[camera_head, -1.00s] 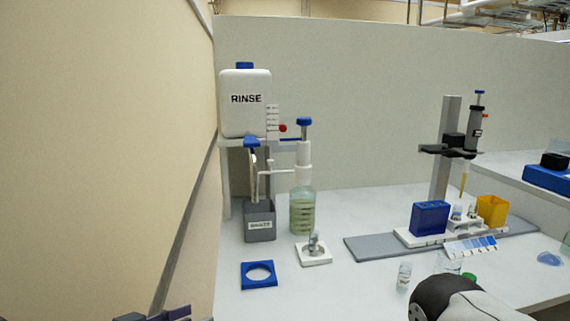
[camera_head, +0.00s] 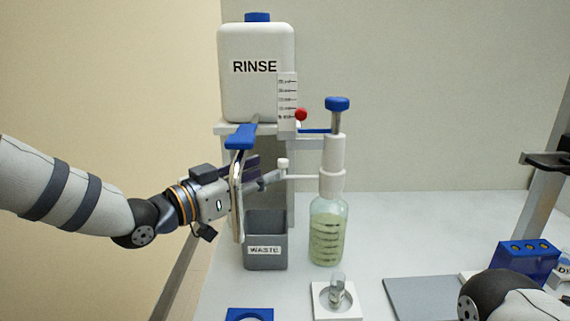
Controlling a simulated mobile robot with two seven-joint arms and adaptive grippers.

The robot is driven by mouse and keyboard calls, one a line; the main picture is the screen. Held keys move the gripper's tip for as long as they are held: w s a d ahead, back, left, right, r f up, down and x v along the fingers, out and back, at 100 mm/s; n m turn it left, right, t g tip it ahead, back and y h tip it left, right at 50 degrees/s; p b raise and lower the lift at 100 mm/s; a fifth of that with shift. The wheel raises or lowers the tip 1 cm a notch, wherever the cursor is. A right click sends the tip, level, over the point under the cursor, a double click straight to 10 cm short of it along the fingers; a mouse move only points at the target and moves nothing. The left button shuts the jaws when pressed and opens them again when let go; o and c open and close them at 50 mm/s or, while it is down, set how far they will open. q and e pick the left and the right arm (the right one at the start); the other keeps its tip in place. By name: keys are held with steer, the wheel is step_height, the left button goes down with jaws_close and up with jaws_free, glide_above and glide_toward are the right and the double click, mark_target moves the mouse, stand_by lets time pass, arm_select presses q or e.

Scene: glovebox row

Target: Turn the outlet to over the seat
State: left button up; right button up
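The outlet (camera_head: 302,178) is a thin white arm on the white pump head of a clear bottle (camera_head: 327,233) with pale green liquid. It points left, its capped white end near the waste bin. The seat (camera_head: 322,306) is a white square plate with a round recess, in front of the bottle. A small glass vial (camera_head: 337,287) stands in it. My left gripper (camera_head: 272,168) reaches in from the left, behind the metal strip of the rinse stand, its fingers apart close to the outlet's end. Whether they touch it I cannot tell. My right gripper is out of view.
A white RINSE tank (camera_head: 256,68) stands on a shelf with a blue lever (camera_head: 241,136) and hanging metal strip. A grey WASTE bin (camera_head: 266,255) is below. A blue ring holder (camera_head: 249,314) lies in front. A blue block (camera_head: 527,260) stands at right near my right arm.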

mark_target(280, 167)
arm_select(q)
steer(key=x, duration=0.5)
steer(key=shift+w+d+f, duration=0.25)
steer(key=shift+w, duration=0.05)
steer(key=shift+w+d+r+b, duration=0.15)
steer(key=shift+w+d+b, duration=0.15)
steer(key=shift+w+d, duration=0.1)
jaws_close()
